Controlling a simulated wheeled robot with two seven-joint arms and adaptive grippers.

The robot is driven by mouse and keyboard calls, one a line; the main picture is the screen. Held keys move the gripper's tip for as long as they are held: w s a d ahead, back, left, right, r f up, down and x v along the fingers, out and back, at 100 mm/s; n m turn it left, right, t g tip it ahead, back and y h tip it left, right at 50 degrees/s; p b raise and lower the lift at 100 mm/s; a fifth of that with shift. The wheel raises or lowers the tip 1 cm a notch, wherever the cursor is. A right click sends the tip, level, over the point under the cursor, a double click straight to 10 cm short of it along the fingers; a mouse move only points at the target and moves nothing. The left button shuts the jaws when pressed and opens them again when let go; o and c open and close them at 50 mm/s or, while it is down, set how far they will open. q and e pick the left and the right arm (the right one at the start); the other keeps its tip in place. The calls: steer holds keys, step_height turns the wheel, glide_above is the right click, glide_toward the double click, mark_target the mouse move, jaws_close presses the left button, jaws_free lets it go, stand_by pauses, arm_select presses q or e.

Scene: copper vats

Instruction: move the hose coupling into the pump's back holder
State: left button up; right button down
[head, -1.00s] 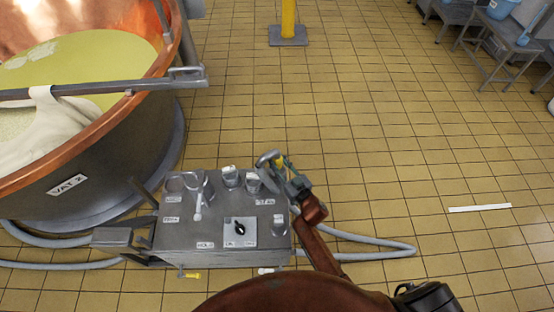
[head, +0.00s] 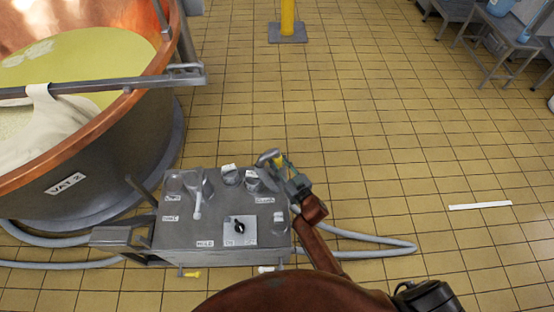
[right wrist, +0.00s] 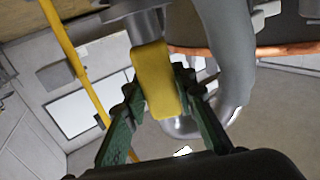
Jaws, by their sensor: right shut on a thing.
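The grey pump (head: 180,232) stands at the lower middle of the head view, with several cup-like fittings along the back of its top. My right gripper (head: 284,166) is at the pump's back right corner. It is shut on the yellow grip of the hose coupling (head: 268,157), which sits slightly above or beside the pump's back edge. In the right wrist view, the green fingers close on the yellow grip of the coupling (right wrist: 154,82), with grey metal above it and a bent grey pipe beside it. I cannot tell which fitting is the back holder. My left gripper is not in view.
The copper vat (head: 120,150) with pale liquid stands at the left. Grey hoses (head: 370,248) loop on the tiled floor right and left of the pump. A yellow post (head: 288,18) stands at the back. The floor to the right is largely clear.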

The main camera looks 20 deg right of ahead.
steer(key=shift+f, duration=0.2)
stand_by(0.4)
steer(key=c, duration=1.8)
jaws_free()
steer(key=o, duration=0.3)
steer(key=shift+f, duration=0.25)
steer(key=v, duration=1.2)
steer(key=shift+r, duration=0.15)
